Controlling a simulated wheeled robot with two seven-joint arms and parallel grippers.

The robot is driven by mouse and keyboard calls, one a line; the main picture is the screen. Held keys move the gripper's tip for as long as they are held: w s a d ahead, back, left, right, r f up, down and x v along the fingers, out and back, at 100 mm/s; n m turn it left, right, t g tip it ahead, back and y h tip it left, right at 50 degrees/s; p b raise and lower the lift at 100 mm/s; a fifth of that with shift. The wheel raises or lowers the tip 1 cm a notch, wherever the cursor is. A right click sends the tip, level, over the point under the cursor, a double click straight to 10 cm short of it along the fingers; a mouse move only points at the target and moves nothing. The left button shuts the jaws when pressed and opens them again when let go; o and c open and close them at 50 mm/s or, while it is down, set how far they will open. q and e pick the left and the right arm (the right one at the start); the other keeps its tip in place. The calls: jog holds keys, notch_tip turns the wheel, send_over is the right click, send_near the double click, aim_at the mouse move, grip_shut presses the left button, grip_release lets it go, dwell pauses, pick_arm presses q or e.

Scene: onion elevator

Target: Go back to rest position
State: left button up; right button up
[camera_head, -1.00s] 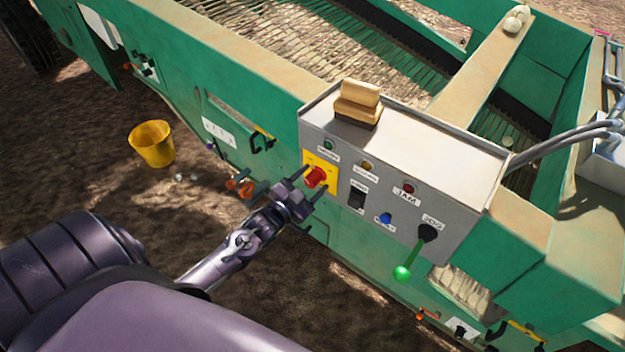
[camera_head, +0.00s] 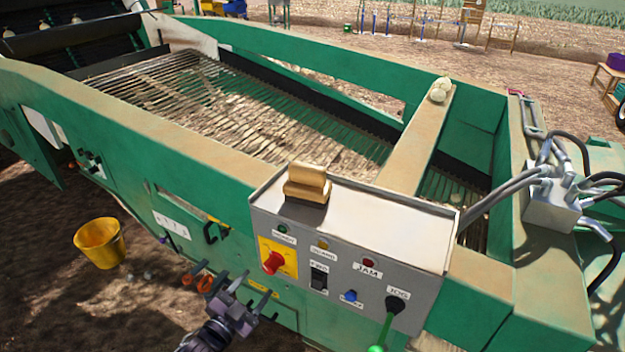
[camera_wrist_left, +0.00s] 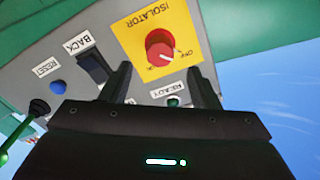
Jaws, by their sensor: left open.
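The grey control box (camera_head: 433,240) is fixed to the green machine's side. Its red isolator knob (camera_head: 274,263) sits on a yellow plate at the box's left. My left gripper (camera_head: 256,297) is below the knob in the head view, open and apart from it. In the left wrist view, the red knob (camera_wrist_left: 160,47) shows beyond the open, empty fingers of my left gripper (camera_wrist_left: 160,85). The knob's exact setting is hard to read. My right gripper is not in view.
A green-tipped lever (camera_head: 387,328) hangs from the box. A wooden-looking block (camera_head: 307,184) is on the box top. Orange handles (camera_head: 205,284) on the machine's side are close to my left gripper. A yellow bucket (camera_head: 100,243) stands on open dirt at left.

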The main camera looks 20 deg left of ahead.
pick_arm(q)
jog(key=s+d+f+n+g+y, duration=0.1)
jog(key=s+f+g, duration=0.3)
jog(key=f, duration=0.6)
jog(key=s+d+f+n+g, duration=0.15)
jog(key=s+f, duration=0.35)
jog(key=f, duration=0.5)
jog(key=s+f+n+g+y, duration=0.1)
jog(key=s+f+g, duration=0.35)
jog(key=f, duration=0.55)
jog(key=s+d+f+g, duration=0.3)
jog(key=s+f, duration=0.3)
jog(key=s, duration=0.5)
jog(key=s+d+f+g, duration=0.4)
jog(key=s+d+f, duration=0.1)
jog(key=s, duration=0.6)
jog(key=shift+s+f+n+h, duration=0.2)
jog(key=shift+f+n+h, duration=0.25)
jog(key=shift+f, duration=0.4)
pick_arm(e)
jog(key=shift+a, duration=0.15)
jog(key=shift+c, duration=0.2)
